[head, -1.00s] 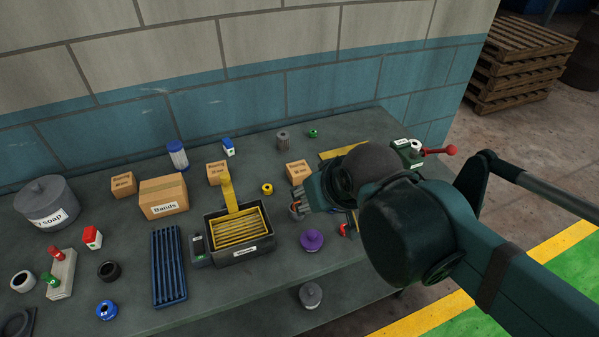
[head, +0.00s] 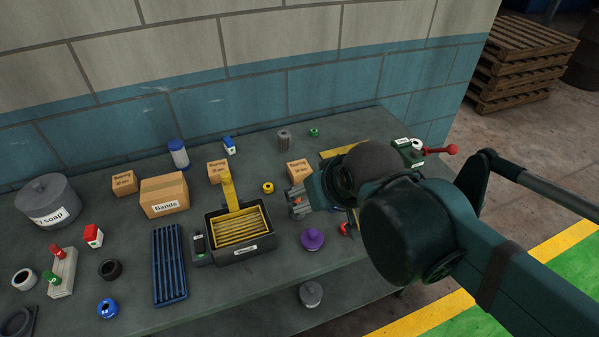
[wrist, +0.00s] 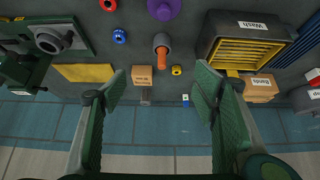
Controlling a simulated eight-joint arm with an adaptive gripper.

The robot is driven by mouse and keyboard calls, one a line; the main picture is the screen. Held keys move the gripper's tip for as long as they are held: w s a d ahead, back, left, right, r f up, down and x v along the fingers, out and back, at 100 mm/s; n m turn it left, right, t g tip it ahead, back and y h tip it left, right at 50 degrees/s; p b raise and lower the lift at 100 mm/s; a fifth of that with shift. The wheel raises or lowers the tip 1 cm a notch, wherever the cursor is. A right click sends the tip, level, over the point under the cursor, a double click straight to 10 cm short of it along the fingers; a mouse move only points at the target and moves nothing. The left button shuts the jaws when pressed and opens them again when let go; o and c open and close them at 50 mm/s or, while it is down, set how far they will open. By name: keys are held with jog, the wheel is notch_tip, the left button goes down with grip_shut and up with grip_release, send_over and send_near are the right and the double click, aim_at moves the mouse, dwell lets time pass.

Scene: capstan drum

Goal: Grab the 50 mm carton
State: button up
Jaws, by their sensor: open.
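Three small brown bearing cartons stand along the back of the bench in the head view: a left one (head: 124,183), a middle one (head: 217,171) and a right one (head: 299,170). Their size prints are too small to read surely, so I cannot tell which is the 50 mm one. My gripper (head: 299,202) is open, just in front of the right carton. In the wrist view my gripper (wrist: 160,82) has its fingers spread wide and empty. The right carton (wrist: 142,76) appears between them, nearer the left finger, not gripped.
A dark wash bin (head: 262,250) with a yellow rack stands left of my gripper. A larger Bands box (head: 164,195) is farther left. A purple knobbed piece (head: 312,239) and a yellow ring (head: 268,187) are nearby. A green fixture with a red-knobbed lever (head: 410,152) stands right.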

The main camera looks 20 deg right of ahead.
jog(key=shift+w+r, duration=0.1)
jog(key=n+g+h+p, duration=0.4)
jog(key=n+g+p, duration=0.3)
jog(key=n+p, duration=0.7)
send_over(299, 167)
jog(key=a+b, duration=0.3)
jog(key=f+n, duration=0.1)
jog(key=f, duration=0.1)
jog(key=f+n, duration=0.1)
jog(key=f, duration=0.2)
jog(key=s+f+n, duration=0.1)
jog(key=f, duration=0.1)
jog(key=shift+f, duration=0.25)
jog(key=shift+w+f+n+p, duration=0.4)
jog(key=shift+f+n+p, duration=0.1)
jog(key=shift+f, duration=0.3)
jog(key=shift+h, duration=0.3)
jog(key=shift+x, duration=1.3)
